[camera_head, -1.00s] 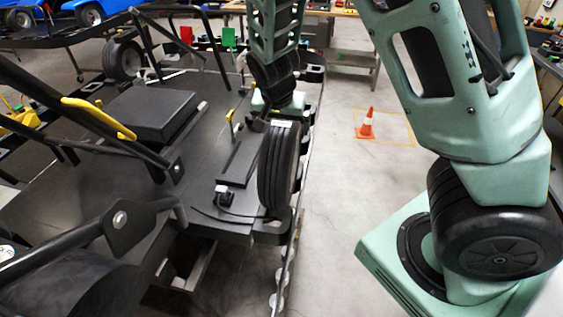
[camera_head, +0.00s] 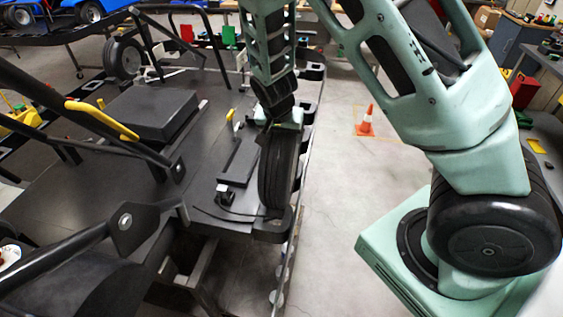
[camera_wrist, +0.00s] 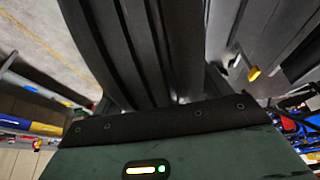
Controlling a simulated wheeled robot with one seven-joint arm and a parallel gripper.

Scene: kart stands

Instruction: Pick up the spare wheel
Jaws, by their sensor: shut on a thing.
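The spare wheel (camera_head: 277,172) is a black tyre standing upright at the right edge of the kart's dark deck, near a black corner bumper. My gripper (camera_head: 284,123) is at the top of the tyre, coming down from above, and is shut on it. In the wrist view the ribbed tread of the spare wheel (camera_wrist: 135,50) fills the upper middle, right against the gripper's dark palm edge. The fingertips are hidden there. I cannot tell whether the tyre's underside is clear of the deck.
The kart deck (camera_head: 120,190) carries a black seat pad (camera_head: 150,115), black roll bars and a lever with a yellow tip (camera_head: 230,116). An orange cone (camera_head: 367,121) stands on the open concrete floor to the right. A workbench (camera_head: 545,125) is at the far right.

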